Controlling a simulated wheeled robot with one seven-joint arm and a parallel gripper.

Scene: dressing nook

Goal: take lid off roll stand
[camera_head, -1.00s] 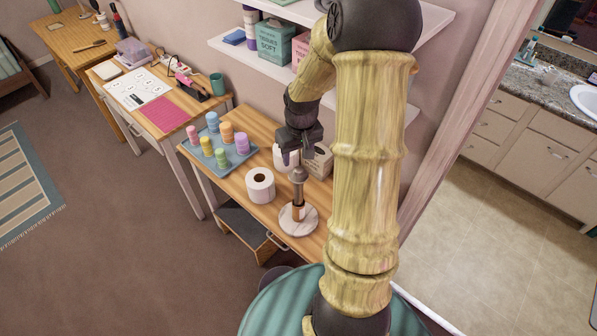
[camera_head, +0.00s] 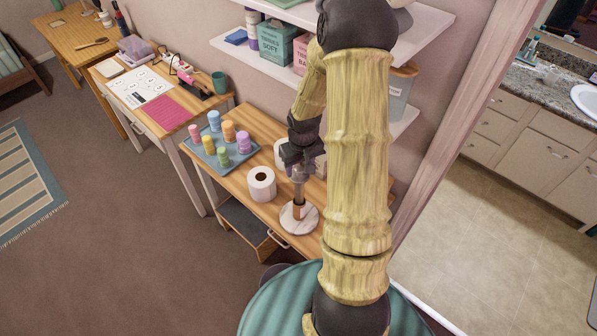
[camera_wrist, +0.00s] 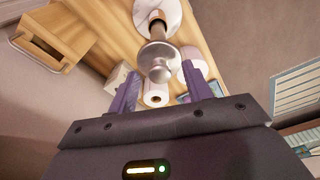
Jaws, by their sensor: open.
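The roll stand (camera_head: 299,217) stands upright on the wooden table, with a round pale base and a brown post. Its grey metallic lid (camera_head: 298,173) sits on top of the post. In the wrist view the lid (camera_wrist: 157,60) shows its rounded knob towards the camera, ahead of and between the finger lines. My gripper (camera_head: 297,160) is just above the lid, pointing down at it. In the wrist view its two purple fingers (camera_wrist: 163,88) are spread with a clear gap. Nothing is held. Whether the fingertips reach beside the knob is hard to tell.
A white paper roll (camera_head: 262,184) stands left of the stand, and another (camera_head: 281,151) stands behind, partly hidden by my gripper. A blue tray (camera_head: 240,157) of coloured rolls lies farther left. A shelf (camera_head: 400,22) overhangs the table's back.

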